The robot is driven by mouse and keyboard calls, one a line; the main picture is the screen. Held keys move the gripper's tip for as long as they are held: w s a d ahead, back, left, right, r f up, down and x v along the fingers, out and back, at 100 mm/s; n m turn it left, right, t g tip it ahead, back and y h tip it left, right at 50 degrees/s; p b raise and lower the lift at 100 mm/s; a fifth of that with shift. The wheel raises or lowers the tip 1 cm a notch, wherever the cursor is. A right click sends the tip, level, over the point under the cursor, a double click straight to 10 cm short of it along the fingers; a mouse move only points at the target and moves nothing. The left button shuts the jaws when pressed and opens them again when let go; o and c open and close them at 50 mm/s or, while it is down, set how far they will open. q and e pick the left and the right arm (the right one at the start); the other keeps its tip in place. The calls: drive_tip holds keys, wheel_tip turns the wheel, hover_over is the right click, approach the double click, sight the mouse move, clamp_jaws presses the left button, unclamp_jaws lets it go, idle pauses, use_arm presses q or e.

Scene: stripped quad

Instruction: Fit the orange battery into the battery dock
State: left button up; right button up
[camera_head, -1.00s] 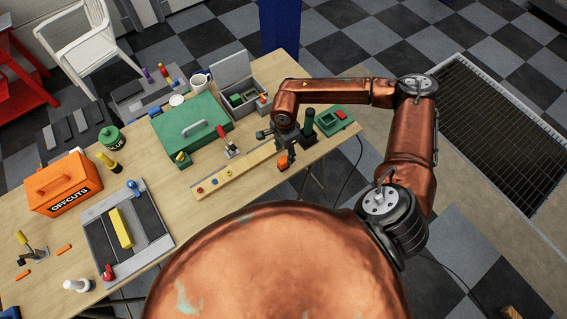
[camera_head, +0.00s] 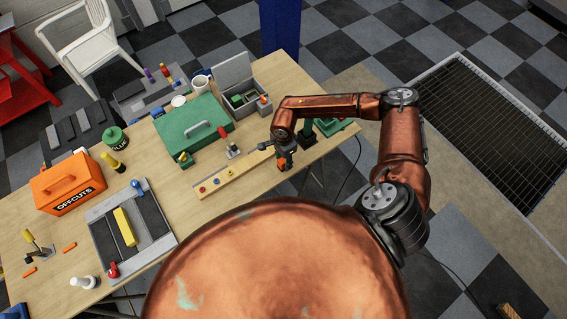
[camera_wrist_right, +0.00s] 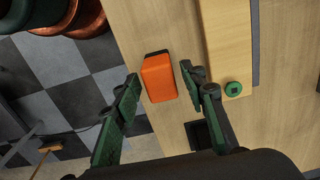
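The orange battery (camera_wrist_right: 159,80), a small block with a dark end, stands or lies on the wooden table near its edge in the right wrist view. It also shows in part below my right gripper in the head view (camera_head: 281,163). My right gripper (camera_wrist_right: 160,73) is open. Its green-padded fingers are on either side of the battery, with a small gap on each side. A green unit (camera_head: 332,126) at the table's right end, partly hidden by my arm, may be the battery dock; I cannot tell for sure. My left gripper is not in view.
A wooden strip with colored buttons (camera_head: 216,184) lies left of my right gripper. A green case (camera_head: 193,130), grey open box (camera_head: 247,98) and orange offcuts box (camera_head: 68,184) stand farther off. A dark square (camera_wrist_right: 198,135) lies near the right finger.

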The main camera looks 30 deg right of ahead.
clamp_jaws()
drive_tip(key=shift+r, duration=0.15)
idle(0.4)
